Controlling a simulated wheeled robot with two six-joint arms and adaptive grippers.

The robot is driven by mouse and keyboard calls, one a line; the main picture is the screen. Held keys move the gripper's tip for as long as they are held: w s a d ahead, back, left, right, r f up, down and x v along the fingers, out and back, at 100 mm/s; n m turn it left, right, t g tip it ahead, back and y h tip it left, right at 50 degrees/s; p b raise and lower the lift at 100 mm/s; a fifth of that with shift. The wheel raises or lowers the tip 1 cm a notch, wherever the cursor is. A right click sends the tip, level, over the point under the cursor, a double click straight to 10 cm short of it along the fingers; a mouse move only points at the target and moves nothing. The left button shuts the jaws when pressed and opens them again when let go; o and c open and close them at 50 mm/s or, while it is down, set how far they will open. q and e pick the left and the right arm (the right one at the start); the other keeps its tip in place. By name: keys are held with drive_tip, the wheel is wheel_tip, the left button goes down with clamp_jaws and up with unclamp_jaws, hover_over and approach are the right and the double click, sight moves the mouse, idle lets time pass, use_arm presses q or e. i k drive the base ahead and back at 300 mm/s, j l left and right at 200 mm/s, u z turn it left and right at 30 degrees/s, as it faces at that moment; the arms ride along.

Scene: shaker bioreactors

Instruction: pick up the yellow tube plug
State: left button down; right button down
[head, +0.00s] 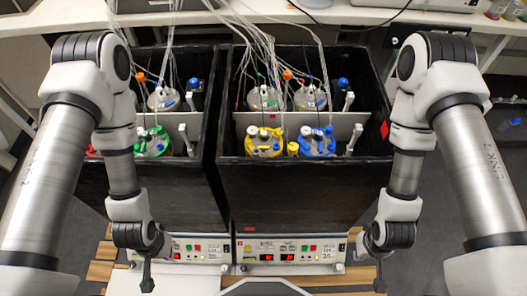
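A small yellow cap-like piece (293,148), which looks like the yellow tube plug, sits in the right black box between the yellow-ringed vessel (264,151) and the blue-ringed vessel (317,154). It is small, and I cannot tell what holds it. My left gripper (147,279) hangs at the lower left, in front of the boxes and well away from the yellow piece. My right gripper (380,279) hangs at the lower right, also far from it. Both grippers look narrow and dark from this angle, so their opening cannot be judged. Nothing shows held in either.
The left black box (152,190) and right black box (300,190) have high walls around the vessels. A green-ringed vessel (153,150) stands in the left box. Tubes (310,25) hang from above. Control panels (290,254) line the front. A white bench (350,15) is behind.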

sight(277, 133)
drive_tip(key=k+l, duration=0.15)
drive_tip(key=l, duration=0.3)
drive_tip(key=k+l, duration=0.1)
drive_tip(key=l, duration=0.3)
drive_tip(key=k+l+z, duration=0.1)
drive_tip(key=l, duration=0.35)
drive_tip(key=k+j, duration=0.05)
